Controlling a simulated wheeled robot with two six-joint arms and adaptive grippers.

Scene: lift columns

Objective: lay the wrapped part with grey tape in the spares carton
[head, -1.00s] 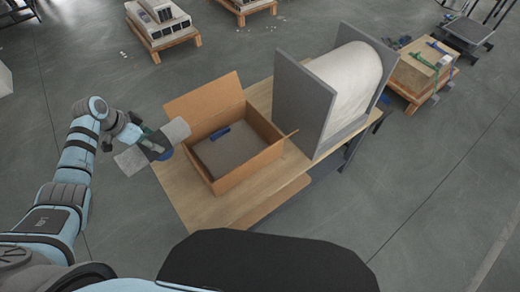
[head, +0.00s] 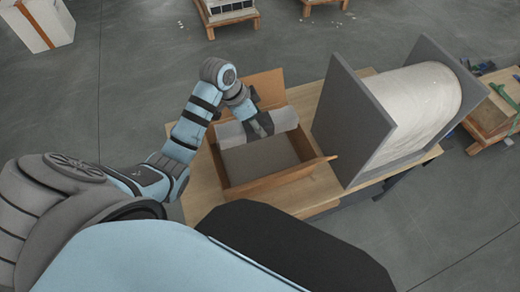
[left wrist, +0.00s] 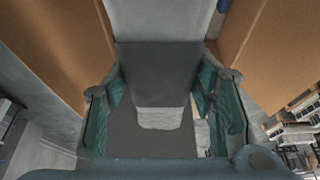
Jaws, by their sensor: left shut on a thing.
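The wrapped part (head: 286,118) is a pale grey bundle with a darker grey band around its middle. It also shows in the left wrist view (left wrist: 160,118), its band between the teal fingers. My left gripper (head: 260,125) is shut on its middle, with an end sticking out on each side. It holds the part at the back of the open cardboard carton (head: 282,179), within its outline. I cannot tell whether the part touches the carton. The carton's grey floor is bare towards the front. My right gripper is out of view.
The carton stands on a wooden table (head: 203,199), its flaps spread outward. Right of it stands a grey-panelled stand (head: 352,125) holding a large white roll (head: 420,105).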

